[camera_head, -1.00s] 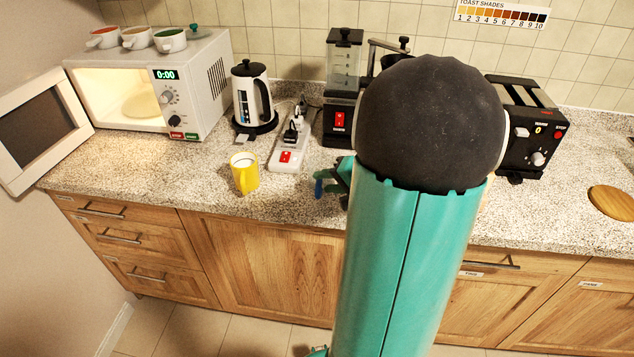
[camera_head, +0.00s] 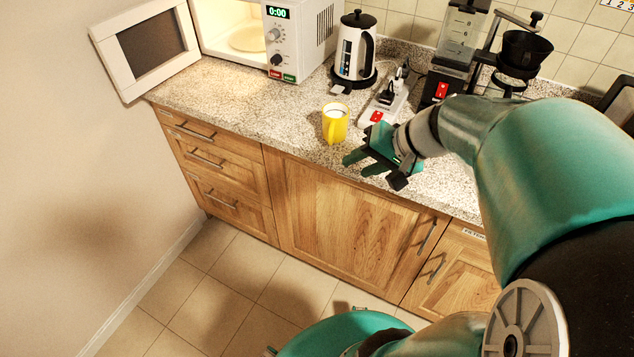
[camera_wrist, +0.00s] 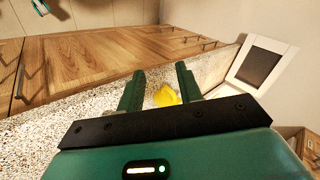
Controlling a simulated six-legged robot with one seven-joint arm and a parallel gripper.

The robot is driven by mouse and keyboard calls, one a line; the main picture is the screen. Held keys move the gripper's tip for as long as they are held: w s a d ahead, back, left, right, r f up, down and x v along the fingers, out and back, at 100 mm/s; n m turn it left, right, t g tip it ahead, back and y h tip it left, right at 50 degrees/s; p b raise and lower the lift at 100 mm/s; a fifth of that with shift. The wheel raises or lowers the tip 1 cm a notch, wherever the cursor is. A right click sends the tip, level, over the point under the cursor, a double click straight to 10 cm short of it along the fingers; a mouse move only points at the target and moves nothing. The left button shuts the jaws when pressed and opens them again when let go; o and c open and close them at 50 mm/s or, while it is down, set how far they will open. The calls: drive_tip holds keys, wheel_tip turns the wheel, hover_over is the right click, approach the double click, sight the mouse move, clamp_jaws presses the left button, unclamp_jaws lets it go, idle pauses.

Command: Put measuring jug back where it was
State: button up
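A yellow cup-like vessel (camera_head: 335,123) with a side handle and a pale inside stands upright on the speckled counter. It also shows in the wrist view (camera_wrist: 166,96), between my fingers in the picture. I cannot tell whether it is the measuring jug; no other clear jug shows. My gripper (camera_head: 359,163) is at the counter's front edge, just right of and nearer than the yellow vessel, apart from it. In the wrist view its two green fingers (camera_wrist: 160,72) are spread with nothing held.
An open, lit microwave (camera_head: 302,42) stands at the back left, its door (camera_head: 160,48) swung out. Counter left of the yellow vessel is clear.

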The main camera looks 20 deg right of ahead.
drive_tip(key=s+a+r+n+h, duration=0.2)
drive_tip(key=s+a+n, duration=0.1)
drive_tip(key=a, duration=0.3)
drive_tip(key=s+a+r+n+h, duration=0.2)
drive_tip(key=s+a+r+n, duration=0.1)
drive_tip(key=a, duration=0.4)
drive_tip(key=shift+n+g+h, duration=0.4)
drive_tip(key=shift+d, duration=0.15)
